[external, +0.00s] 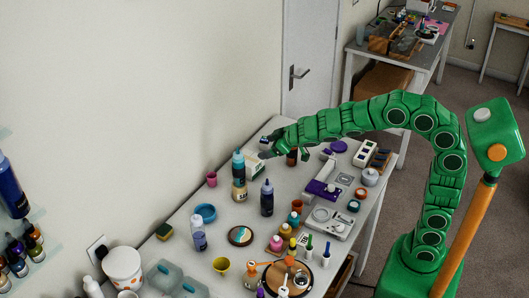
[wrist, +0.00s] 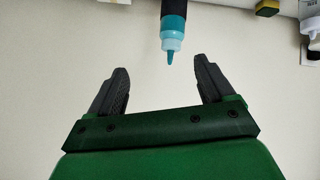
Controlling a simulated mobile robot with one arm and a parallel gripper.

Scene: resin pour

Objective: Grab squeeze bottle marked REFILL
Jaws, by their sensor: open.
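No REFILL marking can be read on any bottle in either view. In the wrist view a bottle with a dark body and a teal nozzle (wrist: 172,40) reaches in from the top, beyond my fingertips and roughly in line with the gap. In the external view a dark bottle with a teal top (external: 238,165) stands on the table, left of my gripper (external: 285,154). A dark navy bottle (external: 267,200) stands nearer the camera. My gripper is open and empty over the table's far part; both fingers also show in the wrist view (wrist: 160,76).

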